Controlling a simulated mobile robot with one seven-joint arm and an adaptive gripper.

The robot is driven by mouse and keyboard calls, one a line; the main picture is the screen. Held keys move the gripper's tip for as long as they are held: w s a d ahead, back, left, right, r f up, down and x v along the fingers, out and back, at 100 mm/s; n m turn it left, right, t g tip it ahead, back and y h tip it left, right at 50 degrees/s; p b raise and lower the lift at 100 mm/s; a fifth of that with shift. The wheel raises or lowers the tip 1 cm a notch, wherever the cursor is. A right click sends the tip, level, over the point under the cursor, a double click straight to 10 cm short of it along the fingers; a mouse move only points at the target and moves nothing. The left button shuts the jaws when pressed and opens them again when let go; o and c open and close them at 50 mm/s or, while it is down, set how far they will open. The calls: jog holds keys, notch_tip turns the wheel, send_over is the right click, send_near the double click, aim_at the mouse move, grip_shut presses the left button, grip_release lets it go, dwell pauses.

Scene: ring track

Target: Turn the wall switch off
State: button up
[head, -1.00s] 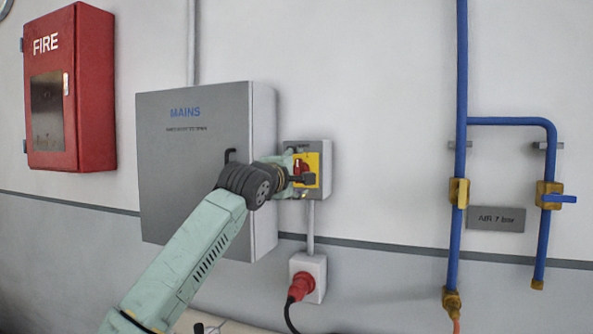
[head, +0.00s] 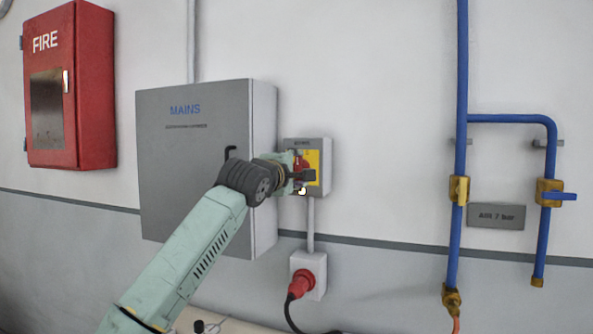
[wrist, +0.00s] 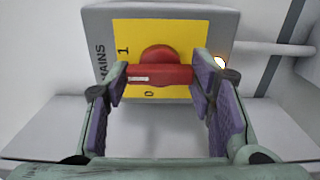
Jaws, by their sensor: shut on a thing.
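The wall switch is a grey box (head: 320,150) with a yellow plate, right of the large MAINS cabinet. In the wrist view the yellow plate (wrist: 180,32) carries a red rotary handle (wrist: 165,75) with a white mark at its left end. The mark lies between the printed 1 and 0, near the 0. My gripper (wrist: 160,82) is shut on the handle, one finger at each end. In the head view my gripper (head: 303,177) covers part of the switch. A small lit lamp (wrist: 220,63) glows beside the right finger.
The MAINS cabinet (head: 200,185) stands close left of my gripper. A socket with a red plug (head: 303,283) is below the switch. Blue air pipes (head: 456,200) run at right, and a red fire box (head: 95,95) hangs at left. The wall between switch and pipes is clear.

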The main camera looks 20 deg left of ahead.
jog(key=shift+f+n+b, duration=0.15)
jog(key=shift+n+b, duration=0.15)
jog(key=shift+b, duration=0.1)
jog(key=n+b, duration=0.3)
jog(key=shift+f, duration=0.1)
jog(key=n+b, duration=0.4)
jog(key=n, duration=0.1)
jog(key=n+b, duration=0.2)
jog(key=n, duration=0.2)
jog(key=shift+n, duration=0.4)
jog(key=n, duration=0.1)
jog(key=n+b, duration=0.2)
jog(key=n, duration=0.1)
jog(key=shift+r, duration=0.25)
jog(key=shift+n, duration=0.3)
jog(key=o, duration=1.2)
jog(key=shift+c, duration=0.2)
